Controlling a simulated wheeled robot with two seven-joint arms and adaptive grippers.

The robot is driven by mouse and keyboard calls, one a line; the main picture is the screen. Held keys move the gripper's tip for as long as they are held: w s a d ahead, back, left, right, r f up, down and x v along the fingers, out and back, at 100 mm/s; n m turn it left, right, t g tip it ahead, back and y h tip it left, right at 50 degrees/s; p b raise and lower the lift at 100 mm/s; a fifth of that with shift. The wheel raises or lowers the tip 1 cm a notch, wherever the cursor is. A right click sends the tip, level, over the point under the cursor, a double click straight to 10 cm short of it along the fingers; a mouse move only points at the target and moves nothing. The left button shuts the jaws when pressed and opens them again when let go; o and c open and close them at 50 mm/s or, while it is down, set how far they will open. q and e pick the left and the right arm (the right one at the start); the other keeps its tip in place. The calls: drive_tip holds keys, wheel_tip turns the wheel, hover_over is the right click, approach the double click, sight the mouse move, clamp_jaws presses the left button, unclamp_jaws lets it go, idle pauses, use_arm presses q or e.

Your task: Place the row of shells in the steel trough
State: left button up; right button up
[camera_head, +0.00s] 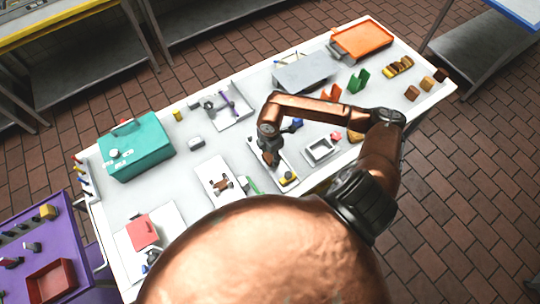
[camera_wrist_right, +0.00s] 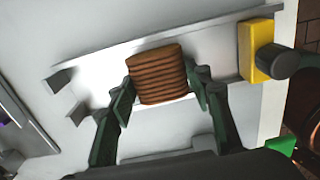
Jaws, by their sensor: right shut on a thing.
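The row of shells is a brown ridged stack (camera_wrist_right: 158,74) in the right wrist view, with its pieces standing side by side. My right gripper (camera_wrist_right: 162,92) is shut on it, with one dark green finger at each end of the row. The row is over a long pale trough (camera_wrist_right: 95,66) with low side walls; I cannot tell whether it touches the floor of the trough. In the head view my right gripper (camera_head: 271,158) points down at this trough (camera_head: 258,150), and the shells are mostly hidden there. My left gripper is not in view.
A yellow block (camera_wrist_right: 255,50) with a dark knob stands at one end of the trough. A small square steel tray (camera_head: 320,150) is to the right. A teal box (camera_head: 137,148), an orange tray (camera_head: 362,41) and green holders (camera_head: 358,80) stand further off on the white table.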

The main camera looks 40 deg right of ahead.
drive_tip(key=o, duration=1.1)
drive_tip(key=shift+f, duration=0.1)
drive_tip(key=shift+o, duration=0.2)
wheel_tip(320, 180, up, 12)
drive_tip(key=b, duration=0.1)
